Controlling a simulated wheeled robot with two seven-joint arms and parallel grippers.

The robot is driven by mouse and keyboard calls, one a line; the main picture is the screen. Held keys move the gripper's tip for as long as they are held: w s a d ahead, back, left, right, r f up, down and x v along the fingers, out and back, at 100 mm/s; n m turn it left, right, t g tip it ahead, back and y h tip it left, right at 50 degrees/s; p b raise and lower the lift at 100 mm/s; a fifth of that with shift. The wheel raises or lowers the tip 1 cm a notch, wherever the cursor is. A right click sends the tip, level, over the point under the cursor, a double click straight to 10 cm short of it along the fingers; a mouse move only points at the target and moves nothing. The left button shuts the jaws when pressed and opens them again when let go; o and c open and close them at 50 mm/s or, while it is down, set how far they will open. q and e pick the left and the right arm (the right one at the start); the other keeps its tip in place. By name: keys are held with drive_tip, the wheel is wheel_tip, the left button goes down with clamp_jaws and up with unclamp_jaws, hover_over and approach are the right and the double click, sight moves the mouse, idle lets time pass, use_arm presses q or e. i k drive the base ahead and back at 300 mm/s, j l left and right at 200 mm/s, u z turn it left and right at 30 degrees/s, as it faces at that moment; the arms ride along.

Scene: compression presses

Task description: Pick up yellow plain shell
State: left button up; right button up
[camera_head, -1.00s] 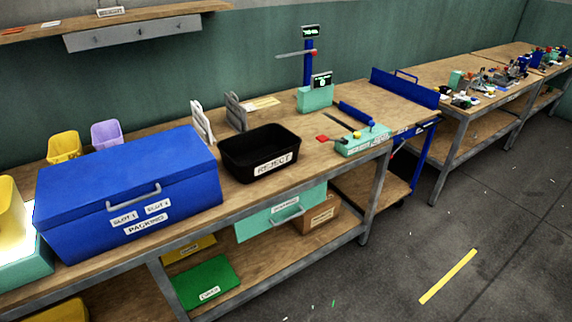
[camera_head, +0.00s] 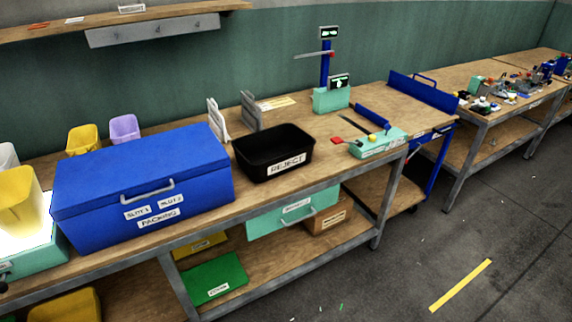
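A yellow shell (camera_head: 82,140) stands upright on the workbench behind the blue packing box, beside a lilac shell (camera_head: 124,129). A larger yellow shell-like piece (camera_head: 20,205) sits on a lit white surface of a mint-green unit (camera_head: 40,252) at the left edge, cut off by the frame. I cannot tell from here which yellow one is plain. Neither of my grippers is in view.
The blue packing box (camera_head: 110,190) is shut and blocks the front of the bench. A black reject bin (camera_head: 245,156), a mint-green press (camera_head: 332,99) and a slotted mint-green fixture (camera_head: 378,147) stand to its right. Floor (camera_head: 400,250) at the front right is mostly clear.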

sight(23, 201)
drive_tip(key=u, duration=1.7)
drive_tip(key=i+l, duration=0.15)
drive_tip(key=l, duration=0.15)
drive_tip(key=i+l, duration=0.2)
drive_tip(key=l+z, duration=0.05)
drive_tip(key=l, duration=0.05)
